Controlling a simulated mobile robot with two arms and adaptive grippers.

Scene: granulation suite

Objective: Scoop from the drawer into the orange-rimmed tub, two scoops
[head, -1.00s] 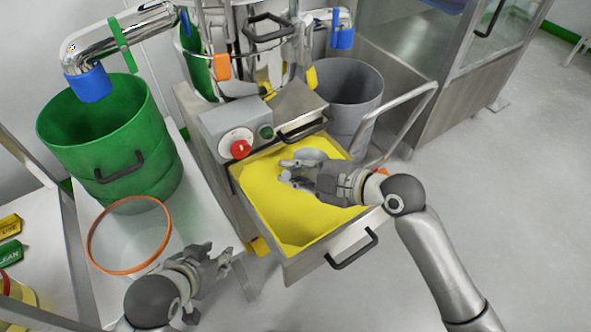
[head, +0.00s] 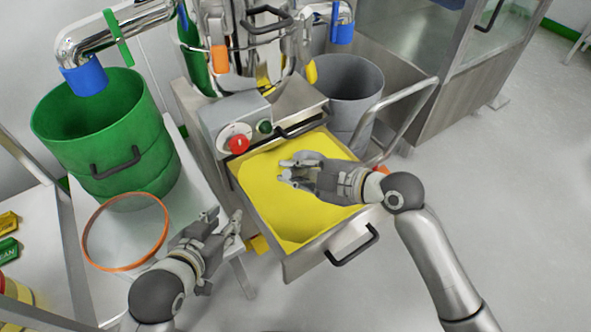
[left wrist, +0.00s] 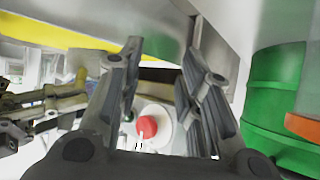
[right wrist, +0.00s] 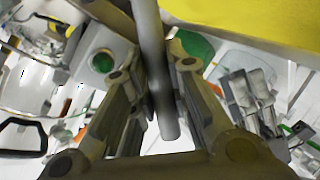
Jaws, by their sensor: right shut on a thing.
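The pulled-out drawer (head: 347,238) is filled or lined with yellow (head: 285,200). My right gripper (head: 288,172) is over the drawer. In the right wrist view it is shut on a grey rod (right wrist: 152,60), which looks like the scoop's handle. The scoop's bowl is mostly hidden in the head view; a bit of grey shows beyond the fingers. The clear orange-rimmed tub (head: 122,269) stands on the white table at left, in front of the green drum. My left gripper (head: 224,218) is open and empty, right of the tub; its fingers stand apart in the left wrist view (left wrist: 160,85).
The green drum (head: 105,140) stands behind the tub. The machine's control box with a red button (head: 238,144) is beside the drawer's back left corner. A grey bin (head: 350,90) and a metal push rail (head: 405,105) stand behind and right. Floor at right is clear.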

